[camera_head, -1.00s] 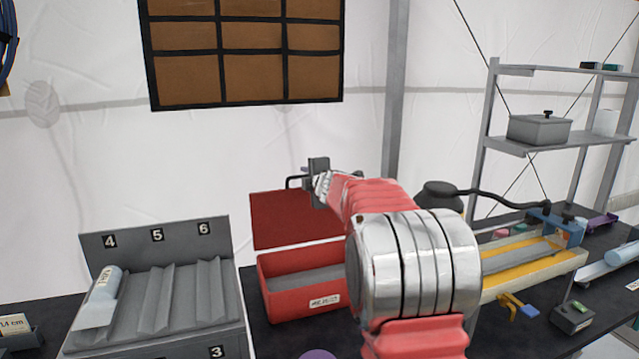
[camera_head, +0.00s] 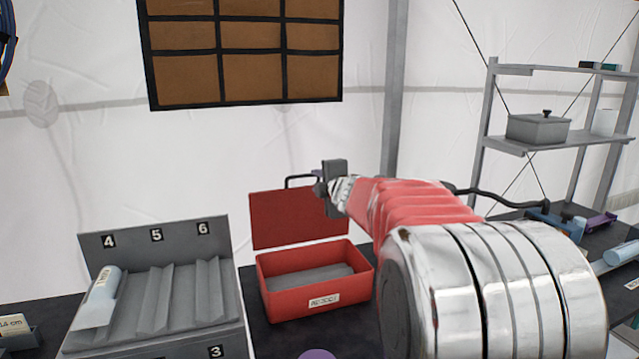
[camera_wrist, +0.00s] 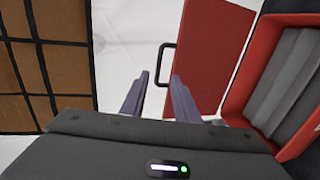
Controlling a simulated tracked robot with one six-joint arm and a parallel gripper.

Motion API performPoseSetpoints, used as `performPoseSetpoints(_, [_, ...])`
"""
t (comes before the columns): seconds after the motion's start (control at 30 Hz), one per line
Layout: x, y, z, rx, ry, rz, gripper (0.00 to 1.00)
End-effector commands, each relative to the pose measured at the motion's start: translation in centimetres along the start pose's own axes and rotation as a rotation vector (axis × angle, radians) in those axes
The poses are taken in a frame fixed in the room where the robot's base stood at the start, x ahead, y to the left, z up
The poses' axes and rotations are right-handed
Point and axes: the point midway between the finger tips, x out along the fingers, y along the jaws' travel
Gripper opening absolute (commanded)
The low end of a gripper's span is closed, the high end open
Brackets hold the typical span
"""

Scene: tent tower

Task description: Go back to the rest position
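My gripper (camera_wrist: 158,95) shows in the wrist view with its two dark fingers apart and nothing between them. In the head view, my arm reaches up from the lower right, and its dark end (camera_head: 332,180) is in front of the right edge of the red box's raised lid. The fingers themselves cannot be made out there. The open red box (camera_head: 318,302) has a white label and a grey interior with nothing else visible in it. It also shows at the right of the wrist view (camera_wrist: 247,85).
A grey rack (camera_head: 165,315) with numbered slots stands at the left, with a pale labelled cylinder (camera_head: 97,298) in slot 4. A brown panel with a black grid (camera_head: 250,75) hangs behind. Metal shelves (camera_head: 530,145) stand at the right. My arm hides much of the right table.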

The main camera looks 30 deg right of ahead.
Motion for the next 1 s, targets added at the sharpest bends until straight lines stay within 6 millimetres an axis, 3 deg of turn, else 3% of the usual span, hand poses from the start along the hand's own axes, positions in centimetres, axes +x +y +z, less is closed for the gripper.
performPoseSetpoints(0.6, [-0.1,0.0,0.1,0.008,-0.003,-0.001,0.28])
performPoseSetpoints(0.77, [-0.2,-0.6,1.6,0.064,-0.059,-0.021,0.28])
performPoseSetpoints(0.87, [-0.4,-2.5,3.3,0.157,-0.135,-0.058,0.28])
performPoseSetpoints(1.0, [-1.9,-6.5,5.7,0.327,-0.270,-0.128,0.28])
